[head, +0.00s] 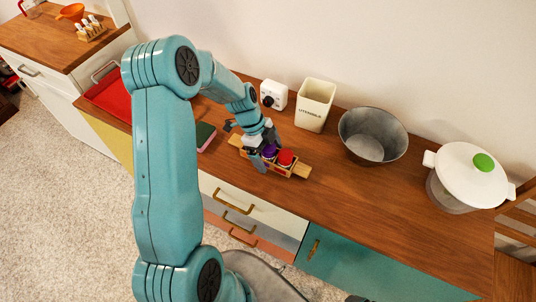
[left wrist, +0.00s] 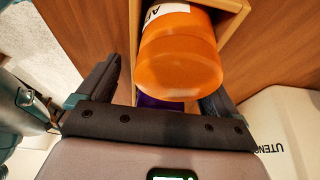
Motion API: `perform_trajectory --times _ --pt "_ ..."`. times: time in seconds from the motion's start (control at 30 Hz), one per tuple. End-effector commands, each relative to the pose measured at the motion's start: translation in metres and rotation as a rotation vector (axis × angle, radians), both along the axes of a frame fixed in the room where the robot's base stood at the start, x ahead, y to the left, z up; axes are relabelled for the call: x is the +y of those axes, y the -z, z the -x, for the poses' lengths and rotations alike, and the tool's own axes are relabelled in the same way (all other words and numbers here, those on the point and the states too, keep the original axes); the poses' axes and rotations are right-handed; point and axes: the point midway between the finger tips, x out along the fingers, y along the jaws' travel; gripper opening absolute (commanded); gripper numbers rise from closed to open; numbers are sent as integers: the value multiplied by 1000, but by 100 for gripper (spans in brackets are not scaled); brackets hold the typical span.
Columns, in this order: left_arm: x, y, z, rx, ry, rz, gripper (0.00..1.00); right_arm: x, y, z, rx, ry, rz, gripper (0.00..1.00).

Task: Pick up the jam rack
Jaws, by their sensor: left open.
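The jam rack (head: 303,171) is a small wooden carrier on the wooden counter, near its front edge. It holds jars, with a purple lid (head: 269,152) and a red lid (head: 285,157) showing in the head view. My left gripper (head: 264,150) is over the left part of the rack, pointing down, and hides some of it. In the left wrist view the open fingers (left wrist: 158,92) lie on either side of an orange jar (left wrist: 180,50) and a purple patch behind it. The rack's wooden edge (left wrist: 236,22) shows beside the jar. I cannot tell whether the fingers touch anything. My right gripper is not in view.
Behind the rack stand a white timer (head: 273,95) and a cream utensil holder (head: 315,104). A metal bowl (head: 373,136) and a white lidded pot (head: 468,176) are to the right. A green block (head: 205,137) and a red tray (head: 108,95) lie left.

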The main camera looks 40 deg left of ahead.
Motion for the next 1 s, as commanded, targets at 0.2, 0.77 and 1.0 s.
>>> perform_trajectory --times 0.2,0.77,1.0 --pt "0 0 0 0 0 0 64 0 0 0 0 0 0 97" --pt "1 -14 -1 -5 -1 -2 34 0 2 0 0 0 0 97" --pt "1 -71 -1 -9 0 -4 34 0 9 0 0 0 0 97"
